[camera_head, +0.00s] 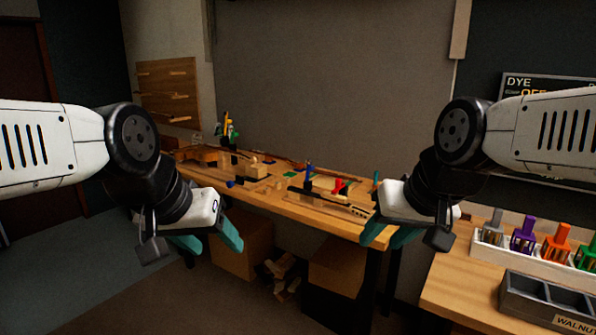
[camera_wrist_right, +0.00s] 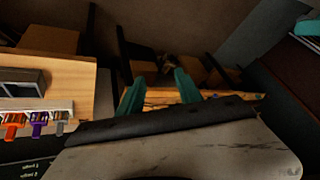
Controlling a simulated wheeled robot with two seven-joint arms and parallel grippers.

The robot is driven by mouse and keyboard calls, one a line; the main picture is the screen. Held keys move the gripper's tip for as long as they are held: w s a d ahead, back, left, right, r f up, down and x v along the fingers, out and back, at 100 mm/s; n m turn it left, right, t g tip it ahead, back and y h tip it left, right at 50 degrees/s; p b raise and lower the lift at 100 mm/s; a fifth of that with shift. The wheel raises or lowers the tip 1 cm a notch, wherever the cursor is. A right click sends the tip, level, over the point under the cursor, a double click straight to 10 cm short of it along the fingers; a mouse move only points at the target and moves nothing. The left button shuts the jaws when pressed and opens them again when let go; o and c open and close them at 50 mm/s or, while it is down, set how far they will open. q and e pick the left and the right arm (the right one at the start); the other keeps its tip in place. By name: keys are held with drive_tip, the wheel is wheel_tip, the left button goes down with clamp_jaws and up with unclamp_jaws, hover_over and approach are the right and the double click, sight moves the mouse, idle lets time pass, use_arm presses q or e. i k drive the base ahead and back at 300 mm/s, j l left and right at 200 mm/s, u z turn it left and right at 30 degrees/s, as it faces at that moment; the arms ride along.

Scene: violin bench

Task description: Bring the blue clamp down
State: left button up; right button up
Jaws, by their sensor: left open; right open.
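A small blue upright piece (camera_head: 308,174), which looks like the blue clamp, stands on the long wooden bench (camera_head: 285,205) in the head view. It is too small to tell how it is set or what it grips. My left gripper (camera_head: 210,240) is open and empty, in front of the bench's left part. My right gripper (camera_head: 388,236) is open and empty, near the bench's right end; its teal fingers also show in the right wrist view (camera_wrist_right: 160,92). Both grippers are apart from the blue piece, which lies between them and farther back.
A red piece (camera_head: 338,186) stands just right of the blue one. A violin body (camera_head: 200,154) lies at the bench's far left. At right, another table (camera_head: 450,285) holds a white rack of coloured brushes and a grey tray (camera_head: 545,295). Boxes sit below the bench.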

sight(310, 168)
drive_tip(key=i+u, duration=0.15)
drive_tip(key=i, duration=0.65)
drive_tip(key=i+u, duration=0.15)
drive_tip(key=i, duration=0.65)
drive_tip(key=i+l+u, duration=0.2)
drive_tip(key=i, duration=0.55)
